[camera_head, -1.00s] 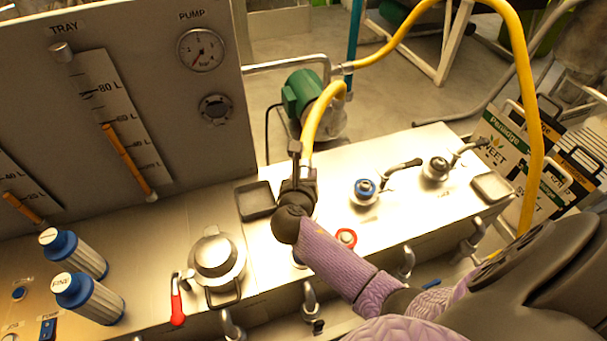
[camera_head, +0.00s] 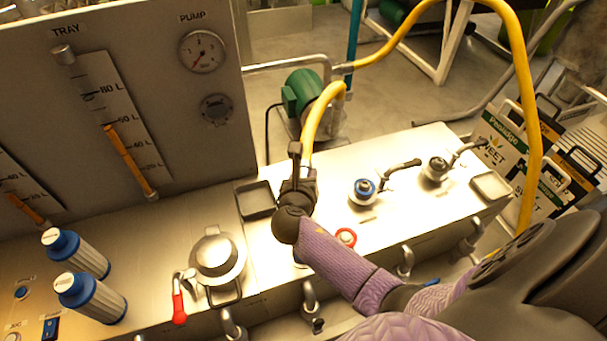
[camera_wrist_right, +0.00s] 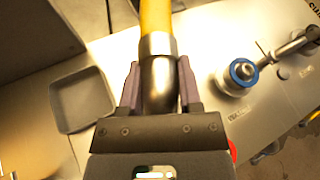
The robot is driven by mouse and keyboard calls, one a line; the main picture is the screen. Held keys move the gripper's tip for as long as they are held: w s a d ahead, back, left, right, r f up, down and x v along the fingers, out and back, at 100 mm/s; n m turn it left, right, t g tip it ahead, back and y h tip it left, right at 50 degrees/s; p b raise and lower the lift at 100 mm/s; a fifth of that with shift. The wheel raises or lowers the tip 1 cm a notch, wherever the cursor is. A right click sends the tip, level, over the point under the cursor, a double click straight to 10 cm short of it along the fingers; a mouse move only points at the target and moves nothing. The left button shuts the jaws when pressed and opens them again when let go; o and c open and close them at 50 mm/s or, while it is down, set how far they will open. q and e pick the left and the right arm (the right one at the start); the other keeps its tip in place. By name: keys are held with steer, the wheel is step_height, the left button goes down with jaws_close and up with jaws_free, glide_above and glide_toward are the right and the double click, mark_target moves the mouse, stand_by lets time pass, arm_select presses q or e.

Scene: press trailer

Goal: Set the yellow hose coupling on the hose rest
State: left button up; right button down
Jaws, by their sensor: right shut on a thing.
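The yellow hose (camera_head: 322,115) arches down to my right gripper (camera_head: 298,178) from the green pump behind the bench. In the head view the gripper mostly hides the coupling. The grip is over the bench, just right of a dark shallow square tray (camera_head: 255,200), which also shows at left in the wrist view (camera_wrist_right: 83,101). A second shallow tray (camera_head: 491,187) sits at the bench's right end. I cannot tell which is the hose rest. My left gripper is not in view.
A blue-capped valve (camera_head: 365,190) and another valve (camera_head: 437,168) stand right of the gripper. A round lidded pot (camera_head: 217,257) and red-handled lever (camera_head: 178,305) are at left. The gauge panel (camera_head: 200,145) rises behind.

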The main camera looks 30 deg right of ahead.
steer(key=shift+r, duration=0.1)
steer(key=shift+p, duration=0.35)
steer(key=shift+f+b, duration=0.5)
steer(key=shift+f, duration=0.15)
steer(key=c, duration=0.6)
jaws_free()
steer(key=shift+o, duration=0.2)
steer(key=p+v, duration=0.8)
steer(key=v, duration=0.3)
